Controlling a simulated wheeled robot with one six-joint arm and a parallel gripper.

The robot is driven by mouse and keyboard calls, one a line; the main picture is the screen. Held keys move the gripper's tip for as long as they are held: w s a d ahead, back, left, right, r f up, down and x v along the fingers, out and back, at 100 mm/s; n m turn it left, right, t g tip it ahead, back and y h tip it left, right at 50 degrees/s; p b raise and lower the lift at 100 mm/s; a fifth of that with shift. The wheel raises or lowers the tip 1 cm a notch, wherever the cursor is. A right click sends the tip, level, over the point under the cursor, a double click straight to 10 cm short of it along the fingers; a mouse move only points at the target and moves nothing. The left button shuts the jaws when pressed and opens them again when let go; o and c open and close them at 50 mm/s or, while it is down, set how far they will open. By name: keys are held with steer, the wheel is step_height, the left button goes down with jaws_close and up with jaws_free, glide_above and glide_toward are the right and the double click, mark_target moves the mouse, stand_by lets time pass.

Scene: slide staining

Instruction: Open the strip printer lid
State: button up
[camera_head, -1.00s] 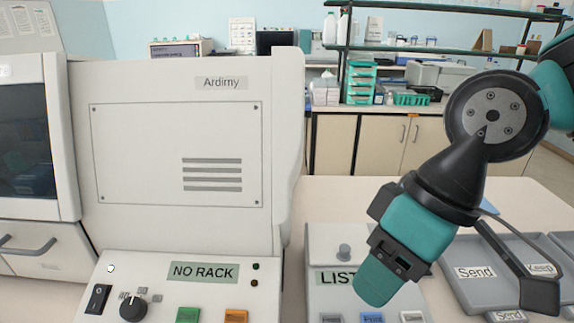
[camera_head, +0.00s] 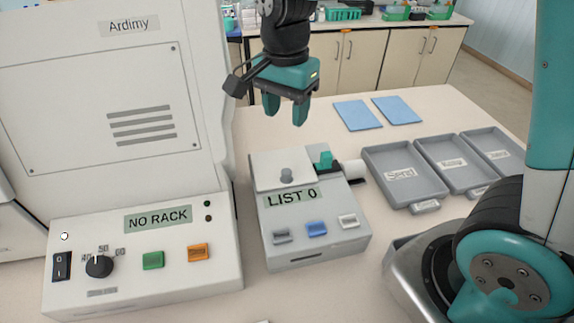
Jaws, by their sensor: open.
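The strip printer (camera_head: 315,240) is a small grey box on the bench in the middle of the head view. Its display reads "LIST 0", with grey, blue and white buttons below. My gripper (camera_head: 285,112) is open and empty. It points down in the air above and behind the printer, apart from the knob.
A large machine (camera_head: 110,90) marked "Ardimy", with a "NO RACK" panel (camera_head: 158,219), stands close at the left. Grey trays (camera_head: 402,184) lie at the right, one labelled "Send". Blue sheets (camera_head: 357,115) lie behind them. Bench between printer and sheets is clear.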

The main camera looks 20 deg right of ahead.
mark_target(286, 171)
step_height(286, 171, down, 15)
steer(key=shift+f+p, duration=0.2)
steer(key=shift+p, duration=1.05)
jaws_close()
